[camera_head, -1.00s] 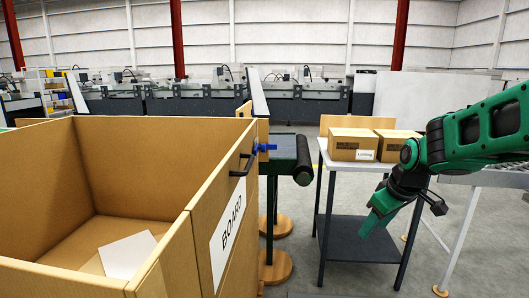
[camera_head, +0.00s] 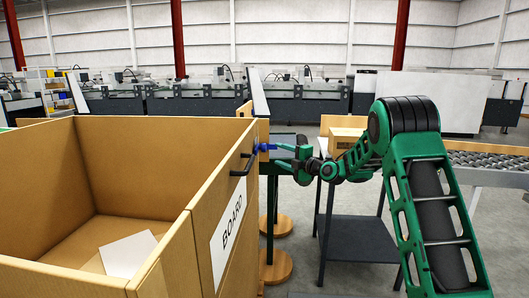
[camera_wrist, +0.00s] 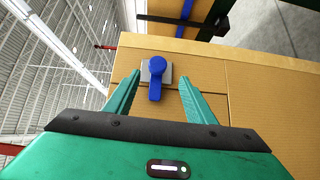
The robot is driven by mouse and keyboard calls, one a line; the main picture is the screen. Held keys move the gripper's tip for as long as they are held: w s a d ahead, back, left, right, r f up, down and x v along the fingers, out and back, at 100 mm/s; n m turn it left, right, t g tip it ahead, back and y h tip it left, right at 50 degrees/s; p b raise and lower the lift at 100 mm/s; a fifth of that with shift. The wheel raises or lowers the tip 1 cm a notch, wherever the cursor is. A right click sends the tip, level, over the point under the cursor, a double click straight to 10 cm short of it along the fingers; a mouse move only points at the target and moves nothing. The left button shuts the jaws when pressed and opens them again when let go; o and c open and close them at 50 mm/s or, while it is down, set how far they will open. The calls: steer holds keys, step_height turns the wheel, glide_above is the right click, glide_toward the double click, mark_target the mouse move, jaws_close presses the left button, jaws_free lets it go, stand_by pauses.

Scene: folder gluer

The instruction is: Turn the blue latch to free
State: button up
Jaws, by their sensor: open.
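The blue latch (camera_head: 264,147) is at the far right corner of the large tan bin marked BOARD. In the wrist view the blue latch (camera_wrist: 156,76) has a round head and a short handle pointing down the picture, on a grey plate (camera_wrist: 167,73) fixed to the tan panel. My gripper (camera_head: 285,148) is just right of the latch in the head view. In the wrist view my gripper (camera_wrist: 160,82) is open, with one green finger on each side of the latch. I cannot tell whether either finger touches it.
The BOARD bin (camera_head: 190,185) has a black handle (camera_head: 241,165) near the latch and a white sheet (camera_head: 128,254) inside. A table (camera_head: 357,238) with a carton (camera_head: 344,137) stands to the right, beneath my arm. Grey floor shows between bin and table.

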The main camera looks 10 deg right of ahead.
mark_target(264, 148)
steer(key=x, duration=1.1)
steer(key=shift+w+r, duration=0.15)
steer(key=shift+c, duration=0.3)
